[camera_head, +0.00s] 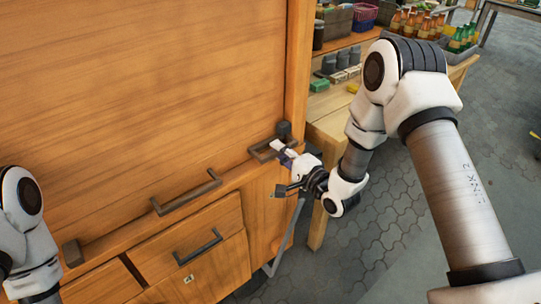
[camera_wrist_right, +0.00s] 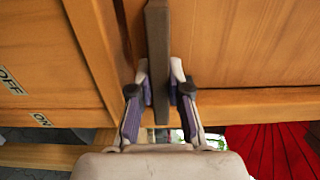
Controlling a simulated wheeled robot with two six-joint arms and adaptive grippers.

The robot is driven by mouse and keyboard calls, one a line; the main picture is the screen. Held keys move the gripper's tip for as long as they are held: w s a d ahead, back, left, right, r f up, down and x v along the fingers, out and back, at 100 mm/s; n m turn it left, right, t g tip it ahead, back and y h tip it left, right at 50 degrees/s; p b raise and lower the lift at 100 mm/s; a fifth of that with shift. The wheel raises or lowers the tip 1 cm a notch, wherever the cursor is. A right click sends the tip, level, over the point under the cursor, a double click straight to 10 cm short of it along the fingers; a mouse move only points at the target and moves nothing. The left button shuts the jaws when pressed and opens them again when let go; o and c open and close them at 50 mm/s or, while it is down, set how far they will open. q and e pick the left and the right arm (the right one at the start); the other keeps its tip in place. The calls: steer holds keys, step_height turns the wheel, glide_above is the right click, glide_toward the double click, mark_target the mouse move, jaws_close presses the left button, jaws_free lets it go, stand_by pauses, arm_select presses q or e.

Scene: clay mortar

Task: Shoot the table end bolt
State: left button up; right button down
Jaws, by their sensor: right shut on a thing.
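A dark grey bolt (camera_head: 259,152) with a bar-like handle sits at the right end of the wooden cabinet's ledge, beside a small dark block (camera_head: 284,129). My right gripper (camera_head: 283,152) is at this bolt. In the right wrist view, its two fingers (camera_wrist_right: 159,90) are shut on the dark bolt bar (camera_wrist_right: 157,35), one on each side. The fingers hide part of the bar. My left arm shows at the left edge of the head view, but its gripper is out of view.
The wooden front panel (camera_head: 140,80) carries a long dark handle (camera_head: 187,192). A drawer (camera_head: 185,240) with another handle lies below. A second dark block (camera_head: 73,253) is at the left. A bench with bottles (camera_head: 405,22) stands at the right. Labels "OFF" and "ON" (camera_wrist_right: 41,120) show in the wrist view.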

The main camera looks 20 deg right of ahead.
steer(key=c, duration=1.4)
jaws_free()
steer(key=shift+d, duration=0.1)
steer(key=o, duration=0.3)
steer(key=shift+d, duration=0.1)
steer(key=shift+s, duration=0.15)
steer(key=v, duration=1.1)
steer(key=shift+s+d, duration=0.15)
steer(key=shift+s, duration=0.15)
